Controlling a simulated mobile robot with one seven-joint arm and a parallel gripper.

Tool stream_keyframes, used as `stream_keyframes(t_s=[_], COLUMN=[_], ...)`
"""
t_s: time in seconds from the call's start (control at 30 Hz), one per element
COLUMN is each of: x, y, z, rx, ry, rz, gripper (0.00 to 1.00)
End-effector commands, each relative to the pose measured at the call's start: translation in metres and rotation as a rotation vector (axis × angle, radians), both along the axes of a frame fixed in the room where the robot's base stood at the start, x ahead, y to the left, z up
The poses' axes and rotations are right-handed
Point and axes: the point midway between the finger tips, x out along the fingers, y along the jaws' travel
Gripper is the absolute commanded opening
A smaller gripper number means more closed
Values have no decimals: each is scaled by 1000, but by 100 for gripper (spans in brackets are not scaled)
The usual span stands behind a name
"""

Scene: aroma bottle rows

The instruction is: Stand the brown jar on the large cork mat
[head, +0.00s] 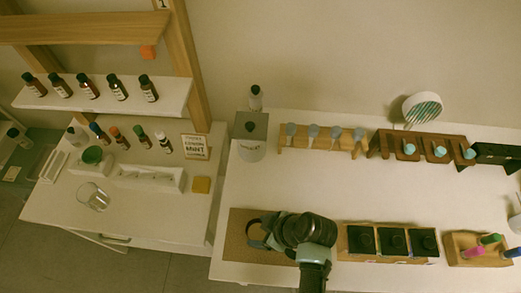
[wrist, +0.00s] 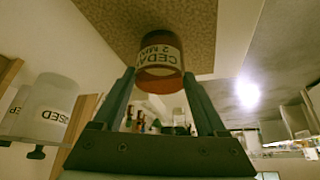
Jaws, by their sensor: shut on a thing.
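The brown jar (wrist: 161,50), with a white label reading "CEDAR 2 MIN", is between the two fingers of my gripper (wrist: 159,75) in the wrist view. My gripper (head: 262,234) is shut on it, over the large cork mat (head: 237,250) in the head view. The cork mat also shows behind the jar in the wrist view (wrist: 110,18). I cannot tell whether the jar touches the mat.
A wooden tray with black square holders (head: 345,250) stands close right of the mat. Behind are a white container (head: 251,150) and a wooden rack (head: 300,143). A side table (head: 150,225) and a shelf of bottles (head: 100,90) are at left. The counter's middle is clear.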

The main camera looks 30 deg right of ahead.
Motion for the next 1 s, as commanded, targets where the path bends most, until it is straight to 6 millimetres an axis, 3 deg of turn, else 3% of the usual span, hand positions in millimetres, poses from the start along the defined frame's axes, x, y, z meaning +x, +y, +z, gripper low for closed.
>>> stream_keyframes(t_s=[0.23,0.27,0.4,0.77,1.0], x=[1,0,0,0,-9], y=[0,0,0,0,-7], z=[-3,-2,-2,0,21], rx=[-1,-1,-1,-1,-3], ry=[-2,0,0,0,-3], rz=[0,0,0,0,-1], gripper=[3,78,100,100,100])
